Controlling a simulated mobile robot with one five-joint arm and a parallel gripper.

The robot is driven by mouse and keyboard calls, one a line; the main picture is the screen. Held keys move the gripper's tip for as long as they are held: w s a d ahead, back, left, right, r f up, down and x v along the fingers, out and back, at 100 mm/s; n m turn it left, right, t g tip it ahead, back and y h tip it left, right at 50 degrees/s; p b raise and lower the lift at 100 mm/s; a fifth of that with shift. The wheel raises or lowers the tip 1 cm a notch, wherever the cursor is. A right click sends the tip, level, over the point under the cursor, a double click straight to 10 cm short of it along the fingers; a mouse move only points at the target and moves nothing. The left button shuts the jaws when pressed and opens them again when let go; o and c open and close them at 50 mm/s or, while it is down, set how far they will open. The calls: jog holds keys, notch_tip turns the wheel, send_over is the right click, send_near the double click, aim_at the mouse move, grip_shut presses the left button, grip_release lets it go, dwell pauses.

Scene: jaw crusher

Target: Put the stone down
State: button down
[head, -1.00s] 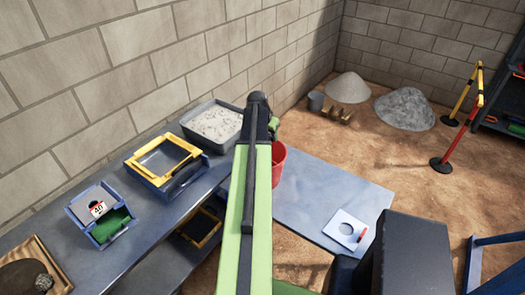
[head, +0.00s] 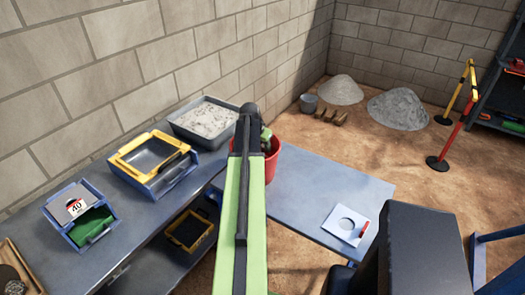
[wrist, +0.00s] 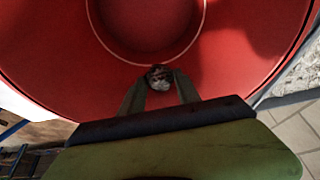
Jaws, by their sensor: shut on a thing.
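My gripper (wrist: 159,88) is shut on a small grey-brown stone (wrist: 159,77) in the wrist view. It holds the stone over the red bucket (wrist: 50,55), whose round inside fills most of that view. I cannot tell how high the stone is above the bucket's bottom. In the head view the red bucket (head: 273,162) shows partly behind my green arm, and the stone is hidden there.
A grey tray of pale gravel (head: 176,130), a yellow-framed blue box (head: 182,172) and a blue box with a card marked 40 (head: 67,233) stand on the left bench. A white plate with a round hole (head: 330,224) lies on the low grey table (head: 300,200).

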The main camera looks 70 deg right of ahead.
jog(key=shift+f+b, duration=0.55)
jog(key=shift+b, duration=0.05)
jog(key=c, duration=1.1)
grip_release()
jog(key=shift+c, duration=0.2)
jog(key=shift+r, duration=0.1)
jog(key=shift+r+p, duration=0.6)
jog(key=shift+p, duration=0.1)
jog(key=p+v, duration=1.1)
jog(key=shift+a+r, duration=0.2)
jog(key=shift+r, duration=0.2)
